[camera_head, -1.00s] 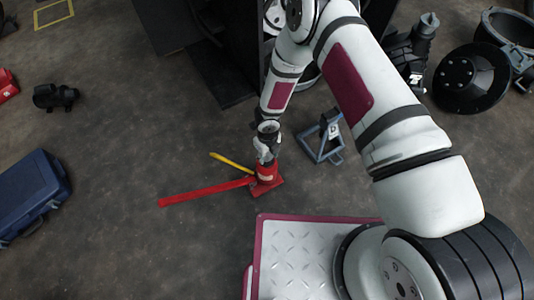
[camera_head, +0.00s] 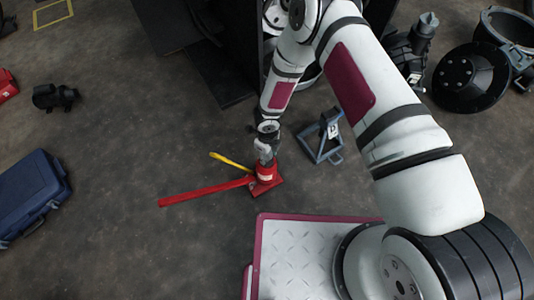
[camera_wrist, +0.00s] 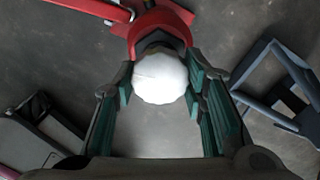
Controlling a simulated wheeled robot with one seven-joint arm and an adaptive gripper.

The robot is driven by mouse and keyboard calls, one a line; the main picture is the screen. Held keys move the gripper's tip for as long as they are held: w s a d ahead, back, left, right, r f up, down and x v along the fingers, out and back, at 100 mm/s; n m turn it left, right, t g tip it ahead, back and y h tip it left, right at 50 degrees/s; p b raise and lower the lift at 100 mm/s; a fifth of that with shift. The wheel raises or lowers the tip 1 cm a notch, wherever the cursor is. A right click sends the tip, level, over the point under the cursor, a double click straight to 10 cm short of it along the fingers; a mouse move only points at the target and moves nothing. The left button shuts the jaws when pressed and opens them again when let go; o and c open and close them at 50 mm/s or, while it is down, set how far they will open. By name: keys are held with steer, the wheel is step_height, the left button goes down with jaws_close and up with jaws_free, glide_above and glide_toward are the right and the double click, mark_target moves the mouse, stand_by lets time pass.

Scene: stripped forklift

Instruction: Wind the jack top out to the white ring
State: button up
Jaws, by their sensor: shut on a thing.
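The red jack (camera_head: 266,177) stands upright on the floor below my arm, with a long red handle (camera_head: 205,191) reaching left. In the wrist view its red body (camera_wrist: 158,22) is at the top. The pale round jack top (camera_wrist: 160,79) sits between the green-padded fingers of my gripper (camera_wrist: 160,95). My gripper also shows from above in the head view (camera_head: 266,152), shut on the jack top. I cannot make out a white ring on the screw; the top hides what is beneath it.
A yellow bar (camera_head: 231,161) lies beside the jack. A grey-blue metal frame (camera_head: 322,138) stands close on its right. A blue case (camera_head: 32,193) lies at far left, and a black round part (camera_head: 471,77) at right. Floor left of the jack is mostly clear.

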steer(key=o, duration=1.2)
steer(key=shift+s+d+f, duration=0.1)
steer(key=shift+r, duration=0.45)
step_height(320, 180, up, 11)
steer(key=shift+r, duration=0.1)
step_height(320, 180, up, 15)
steer(key=p, duration=1.3)
